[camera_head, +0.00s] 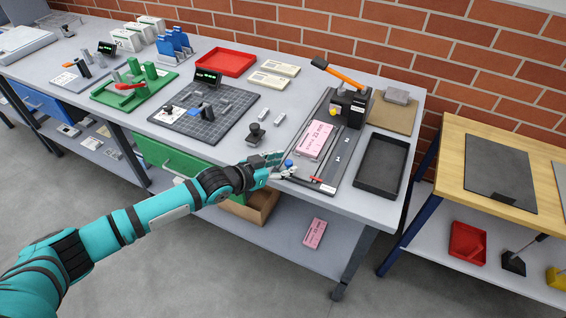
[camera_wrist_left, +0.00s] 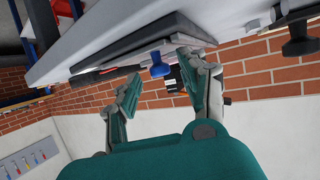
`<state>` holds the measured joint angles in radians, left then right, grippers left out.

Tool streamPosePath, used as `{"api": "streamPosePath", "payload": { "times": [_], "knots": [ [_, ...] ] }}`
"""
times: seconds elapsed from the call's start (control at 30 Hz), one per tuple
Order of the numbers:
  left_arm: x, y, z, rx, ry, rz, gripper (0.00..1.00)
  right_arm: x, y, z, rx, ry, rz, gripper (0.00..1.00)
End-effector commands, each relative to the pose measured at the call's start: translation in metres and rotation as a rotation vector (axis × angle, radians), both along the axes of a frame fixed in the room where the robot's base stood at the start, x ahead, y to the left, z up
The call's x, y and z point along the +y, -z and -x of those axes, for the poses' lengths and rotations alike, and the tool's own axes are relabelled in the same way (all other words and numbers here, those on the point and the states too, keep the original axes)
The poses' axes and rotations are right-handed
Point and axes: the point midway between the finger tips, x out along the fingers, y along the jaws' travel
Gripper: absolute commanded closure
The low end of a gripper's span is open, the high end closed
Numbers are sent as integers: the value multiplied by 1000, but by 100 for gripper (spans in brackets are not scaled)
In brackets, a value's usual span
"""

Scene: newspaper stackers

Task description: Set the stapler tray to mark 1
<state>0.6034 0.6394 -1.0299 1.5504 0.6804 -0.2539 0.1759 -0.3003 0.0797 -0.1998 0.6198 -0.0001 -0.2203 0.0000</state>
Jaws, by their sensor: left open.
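The stapler (camera_head: 347,105) with an orange lever stands at the back of a dark tray (camera_head: 338,160) on the grey bench. A pink card marked 22 mm (camera_head: 316,138) lies on this tray. A blue knob (camera_head: 288,163) sits at the tray's front left corner, and a red pointer (camera_head: 315,179) lies along its front edge. My left gripper (camera_head: 283,167) is open at that corner, beside the blue knob. In the left wrist view the blue knob (camera_wrist_left: 157,66) shows between the spread fingers, apparently not gripped. The mark numbers are too small to read. My right gripper is not in view.
A black empty tray (camera_head: 382,165) lies right of the stapler tray. A dark stamp (camera_head: 256,135) and a gridded cutting board (camera_head: 205,110) stand to the left. A wooden-topped table (camera_head: 460,165) is at the right, across a gap.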

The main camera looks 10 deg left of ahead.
Motion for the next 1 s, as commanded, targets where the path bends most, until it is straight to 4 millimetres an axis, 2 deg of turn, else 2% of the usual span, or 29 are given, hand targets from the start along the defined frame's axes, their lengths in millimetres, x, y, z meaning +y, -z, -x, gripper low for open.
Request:
{"api": "streamPosePath", "payload": {
  "times": [0.37, 0.7, 1.0],
  "knots": [
    [-3, 2, -4, -2, -1, 0, 56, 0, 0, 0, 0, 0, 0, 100],
    [-3, 2, -4, -2, -1, 0, 100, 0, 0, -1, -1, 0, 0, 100],
    [-3, 2, -4, -1, -1, -1, 100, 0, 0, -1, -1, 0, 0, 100]
  ]
}}
